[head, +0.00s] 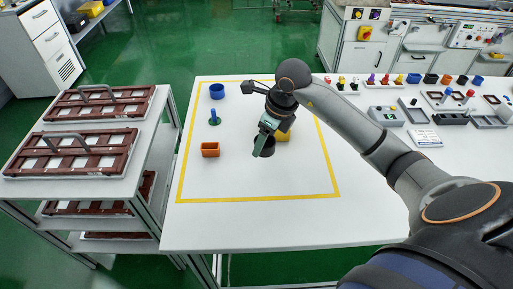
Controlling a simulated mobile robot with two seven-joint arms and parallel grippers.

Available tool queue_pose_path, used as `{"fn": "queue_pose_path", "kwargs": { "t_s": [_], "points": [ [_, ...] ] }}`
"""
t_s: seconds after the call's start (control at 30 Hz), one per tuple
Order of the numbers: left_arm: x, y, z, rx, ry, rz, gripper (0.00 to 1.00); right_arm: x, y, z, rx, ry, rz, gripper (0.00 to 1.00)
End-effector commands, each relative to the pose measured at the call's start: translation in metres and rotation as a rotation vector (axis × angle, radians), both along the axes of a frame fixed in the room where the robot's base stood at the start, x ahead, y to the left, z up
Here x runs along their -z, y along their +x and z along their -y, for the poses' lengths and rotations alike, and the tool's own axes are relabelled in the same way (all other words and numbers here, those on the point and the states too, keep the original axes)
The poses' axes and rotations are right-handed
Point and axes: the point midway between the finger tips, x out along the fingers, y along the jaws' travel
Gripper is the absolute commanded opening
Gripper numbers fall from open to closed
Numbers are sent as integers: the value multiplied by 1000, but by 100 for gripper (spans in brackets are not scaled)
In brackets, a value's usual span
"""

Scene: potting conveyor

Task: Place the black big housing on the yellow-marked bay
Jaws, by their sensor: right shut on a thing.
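The yellow-marked bay (235,182) is a white table area outlined by a yellow line. My right gripper (264,147) points down over the right-middle part of the bay and is shut on the black big housing (267,152). The housing is dark and round and is partly hidden by the gripper's fingers. I cannot tell whether its base touches the table. My left gripper is out of view.
Several small parts and fixtures fill the table's right side. A rack with brown trays (75,152) stands left.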

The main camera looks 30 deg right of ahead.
Motion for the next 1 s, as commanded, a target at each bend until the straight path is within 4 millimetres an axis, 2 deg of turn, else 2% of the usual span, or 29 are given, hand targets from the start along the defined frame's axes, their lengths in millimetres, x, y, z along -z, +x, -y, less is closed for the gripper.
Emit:
{"fn": "queue_pose_path", "kwargs": {
  "t_s": [0.1, 0.33, 0.5, 0.93, 0.97, 1.0],
  "points": [
    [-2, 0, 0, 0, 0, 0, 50, 16, 13, -5, 0, 3, 1, 14],
    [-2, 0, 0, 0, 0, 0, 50, 33, 26, -9, 0, 2, 1, 14],
    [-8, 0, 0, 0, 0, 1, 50, 56, 24, -8, 0, 2, 0, 14],
    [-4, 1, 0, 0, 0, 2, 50, 65, 25, -7, 0, -1, 4, 14],
    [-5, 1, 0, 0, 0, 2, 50, 64, 25, -7, 1, -1, 4, 69],
    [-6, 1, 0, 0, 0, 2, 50, 64, 25, -7, 1, -1, 4, 73]
  ]
}}
